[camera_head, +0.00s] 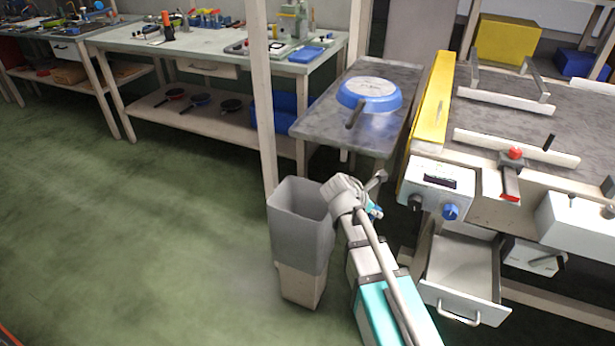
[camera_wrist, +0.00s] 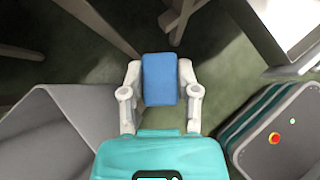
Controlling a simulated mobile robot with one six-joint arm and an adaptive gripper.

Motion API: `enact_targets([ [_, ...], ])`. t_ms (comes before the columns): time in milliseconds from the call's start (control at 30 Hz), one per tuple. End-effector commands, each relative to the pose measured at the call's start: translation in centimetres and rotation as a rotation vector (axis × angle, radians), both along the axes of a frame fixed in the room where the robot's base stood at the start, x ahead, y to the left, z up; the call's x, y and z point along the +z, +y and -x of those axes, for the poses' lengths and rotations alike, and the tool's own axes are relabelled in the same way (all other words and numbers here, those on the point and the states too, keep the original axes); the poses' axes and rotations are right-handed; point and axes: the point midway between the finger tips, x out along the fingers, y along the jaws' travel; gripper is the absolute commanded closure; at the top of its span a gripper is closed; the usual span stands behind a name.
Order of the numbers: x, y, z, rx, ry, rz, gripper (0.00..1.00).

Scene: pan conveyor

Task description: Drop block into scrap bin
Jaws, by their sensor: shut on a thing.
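A blue block (camera_wrist: 160,79) is held between the two pale fingers of my gripper (camera_wrist: 161,90) in the wrist view, with dark green floor behind it. The scrap bin, a tall grey open-topped container (camera_head: 298,240), stands on the floor in the head view. My gripper (camera_head: 375,188) is just right of the bin's rim there, and the block is too small or hidden to make out clearly. In the wrist view the bin (camera_wrist: 45,140) lies at lower left, and the block shows beside it, not over its opening.
An open drawer (camera_head: 463,272) juts out below the control box (camera_head: 436,187) on the right. A blue pan (camera_head: 369,95) lies upside down on a dark table (camera_head: 318,123) behind the bin. A wooden post (camera_head: 262,110) rises behind the bin. Floor (camera_head: 130,230) to the left is clear.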

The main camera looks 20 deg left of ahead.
Motion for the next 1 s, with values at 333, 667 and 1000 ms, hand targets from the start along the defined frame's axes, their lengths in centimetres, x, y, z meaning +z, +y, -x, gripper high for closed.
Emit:
enact_targets([
  [333,0.0,1.2,0.2,0.018,0.000,0.000,0.77],
  [667,0.8,6.6,-1.8,0.088,0.000,-0.001,0.77],
  [1000,1.9,17.1,-4.2,0.225,0.001,-0.001,0.77],
])
